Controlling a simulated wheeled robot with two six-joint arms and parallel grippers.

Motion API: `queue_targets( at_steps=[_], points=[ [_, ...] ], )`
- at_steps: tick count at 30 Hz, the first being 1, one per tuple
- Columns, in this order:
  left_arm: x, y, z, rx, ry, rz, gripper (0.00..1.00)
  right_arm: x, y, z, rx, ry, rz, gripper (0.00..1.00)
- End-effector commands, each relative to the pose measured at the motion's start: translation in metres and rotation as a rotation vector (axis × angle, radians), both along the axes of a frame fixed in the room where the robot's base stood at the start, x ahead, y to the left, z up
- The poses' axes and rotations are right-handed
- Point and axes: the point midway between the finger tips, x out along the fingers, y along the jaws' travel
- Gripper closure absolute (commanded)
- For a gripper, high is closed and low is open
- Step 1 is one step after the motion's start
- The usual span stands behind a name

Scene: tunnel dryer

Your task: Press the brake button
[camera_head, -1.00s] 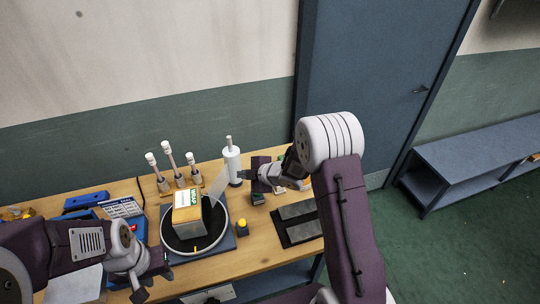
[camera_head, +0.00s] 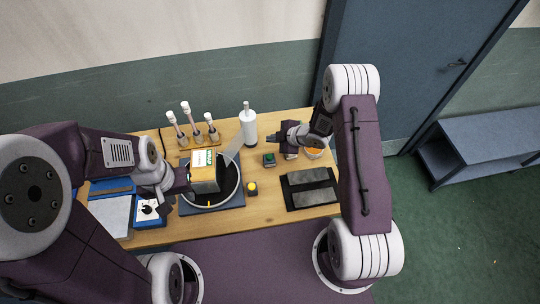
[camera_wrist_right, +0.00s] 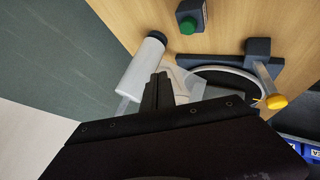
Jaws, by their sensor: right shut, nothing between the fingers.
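A green button on a small dark box (camera_head: 269,159) sits on the table, right of the turntable. It also shows at the top of the right wrist view (camera_wrist_right: 190,20). No label shows which one is the brake. My right gripper (camera_head: 281,135) is shut and empty, behind the green button and right of the white roll. Its closed fingers (camera_wrist_right: 160,78) also show in the wrist view, apart from both buttons. My left gripper (camera_head: 186,194) is near the turntable's left edge; its fingers are unclear.
Capped posts (camera_head: 190,120) stand at the back left. A dark tray with grey slabs (camera_head: 310,188) lies at the right.

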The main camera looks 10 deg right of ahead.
Motion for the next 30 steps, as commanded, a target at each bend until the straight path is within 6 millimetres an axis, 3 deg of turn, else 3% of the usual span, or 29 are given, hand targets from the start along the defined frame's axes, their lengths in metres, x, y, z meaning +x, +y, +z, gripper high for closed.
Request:
queue_targets(
  at_steps=[18,30],
  points=[
    [0.0,0.0,-0.068,0.0,0.0,0.0,0.64,0.0,0.001,-0.082,-0.001,0.0,0.001,1.0],
    [0.0,0.0,-0.069,0.0,0.0,0.0,0.64,0.0,0.001,-0.084,-0.001,0.0,0.001,1.0]
  ],
)
